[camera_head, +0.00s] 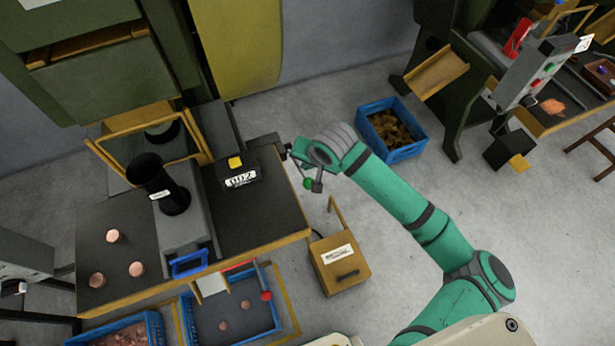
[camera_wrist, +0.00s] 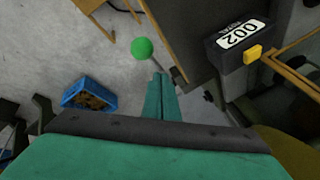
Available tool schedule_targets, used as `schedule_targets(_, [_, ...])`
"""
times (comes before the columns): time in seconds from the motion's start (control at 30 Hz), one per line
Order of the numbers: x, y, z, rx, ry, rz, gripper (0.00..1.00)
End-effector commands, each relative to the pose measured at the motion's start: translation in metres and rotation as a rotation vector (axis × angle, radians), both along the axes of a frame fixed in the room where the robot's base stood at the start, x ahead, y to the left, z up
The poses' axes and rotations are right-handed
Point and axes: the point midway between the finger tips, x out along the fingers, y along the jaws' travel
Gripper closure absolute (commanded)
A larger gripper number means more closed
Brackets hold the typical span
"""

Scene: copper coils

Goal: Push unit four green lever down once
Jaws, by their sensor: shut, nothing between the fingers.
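The green lever shows as a green ball knob (camera_wrist: 142,48) on a thin dark rod in the wrist view. In the head view the green knob (camera_head: 308,183) is small, just right of the machine table and below my arm's end. My gripper (camera_wrist: 160,77) is shut and empty, its two teal fingers together. In the wrist view its tips lie just below and right of the knob, with a small gap in the picture; depth is hard to tell. In the head view my fingers are hard to make out. No unit number four is readable.
A black counter box (camera_head: 238,174) with a yellow button reads 002 on the table (camera_head: 265,218). A blue crate (camera_head: 402,152) of brownish pieces stands on the floor behind my arm. A yellow box (camera_head: 338,264) stands on the floor below. A red-knobbed lever (camera_head: 266,296) is at the table front.

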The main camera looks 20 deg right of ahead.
Motion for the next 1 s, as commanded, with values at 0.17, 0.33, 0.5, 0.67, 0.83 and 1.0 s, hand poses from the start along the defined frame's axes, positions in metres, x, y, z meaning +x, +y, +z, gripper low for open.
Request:
schedule_targets(0.17, [0.006,0.0,0.015,-0.002,-0.002,0.0,1.0])
schedule_targets(0.33, [0.01,-0.003,0.028,-0.001,0.0,-0.004,1.0])
schedule_targets(0.5, [0.012,-0.002,0.033,-0.002,0.0,-0.003,1.0])
schedule_targets(0.67, [0.012,0.001,0.033,0.0,0.0,0.001,1.0])
schedule_targets(0.83, [0.013,0.002,0.033,-0.001,0.001,0.003,1.0])
schedule_targets(1.0, [0.013,0.002,0.033,-0.001,0.001,0.003,1.0])
